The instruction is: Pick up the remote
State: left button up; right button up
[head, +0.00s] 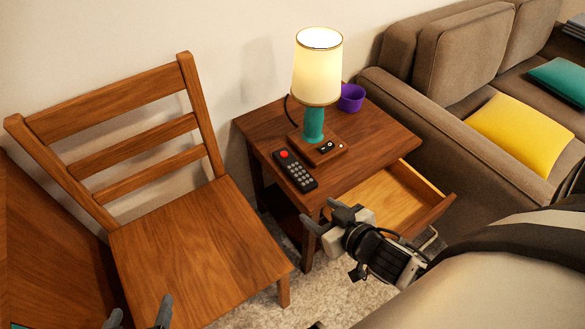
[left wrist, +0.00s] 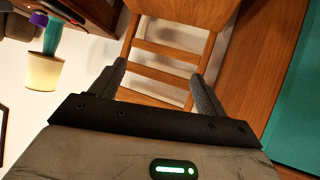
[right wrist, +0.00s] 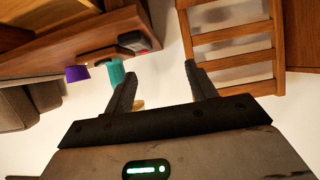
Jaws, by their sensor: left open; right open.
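The remote (head: 295,170) is dark with pale buttons and one red button. It lies flat on the wooden side table (head: 375,142), near its front left edge, beside the lamp's base. My right gripper (head: 323,215) is open and empty, in front of the table and just below and right of the remote in the head view; they are apart. My left gripper (head: 139,314) is open and empty over the chair at the bottom edge, far from the remote. Its fingers also show in the left wrist view (left wrist: 158,72).
A lit lamp (head: 315,75) and a purple cup (head: 351,97) stand on the table. The table's drawer (head: 385,195) is pulled open near my right gripper. A wooden chair (head: 195,245) stands left, and a brown sofa (head: 430,110) stands right.

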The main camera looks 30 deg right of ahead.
jog(key=b, duration=0.1)
send_near(299, 172)
jog(key=w+f, duration=0.1)
jog(key=w+f+t+b, duration=0.1)
jog(key=shift+w+a, duration=0.25)
jog(key=shift+w, duration=0.15)
jog(key=shift+b+x, duration=0.75)
jog(key=shift+x, duration=2.25)
jog(key=shift+d, duration=0.1)
jog(key=c, duration=0.8)
